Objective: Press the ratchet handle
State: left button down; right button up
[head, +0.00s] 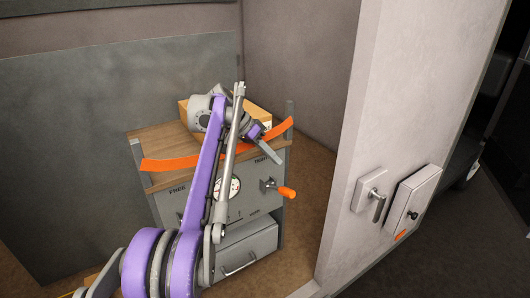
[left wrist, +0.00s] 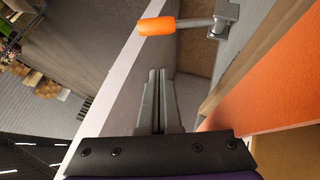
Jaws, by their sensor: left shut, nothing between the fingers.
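The ratchet handle (head: 286,192) has an orange grip on a short grey lever. It sticks out from the front of the grey cabinet (head: 262,205), to the right of a round dial. In the left wrist view the orange grip (left wrist: 157,26) and its grey lever show at the top, beyond the fingertips and apart from them. My left gripper (head: 278,161) is shut and empty, above the handle in the head view. Its closed fingers (left wrist: 157,74) point towards the grip in the left wrist view. My right gripper is in neither view.
An orange strap (head: 170,164) runs across the wooden cabinet top, with a wooden box (head: 258,114) behind it. A drawer (head: 247,250) is below. A pale wall (head: 400,100) with a lever handle (head: 378,207) stands at right. Floor lies open between cabinet and wall.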

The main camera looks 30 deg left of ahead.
aim_at(281, 188)
pick_arm(q)
jog(key=x, duration=0.4)
jog(key=shift+a, duration=0.1)
jog(key=shift+s+d+f+b, duration=0.15)
jog(key=shift+s+f+b, duration=0.1)
jog(key=shift+f, duration=0.35)
jog(key=shift+s+d+f+b, duration=0.1)
jog(key=shift+s+f, duration=0.1)
jog(key=shift+f, duration=0.4)
jog(key=shift+s+d+f, duration=0.15)
jog(key=shift+s+f, duration=0.15)
jog(key=shift+f, duration=0.2)
jog(key=shift+w, duration=0.1)
jog(key=shift+d, duration=0.1)
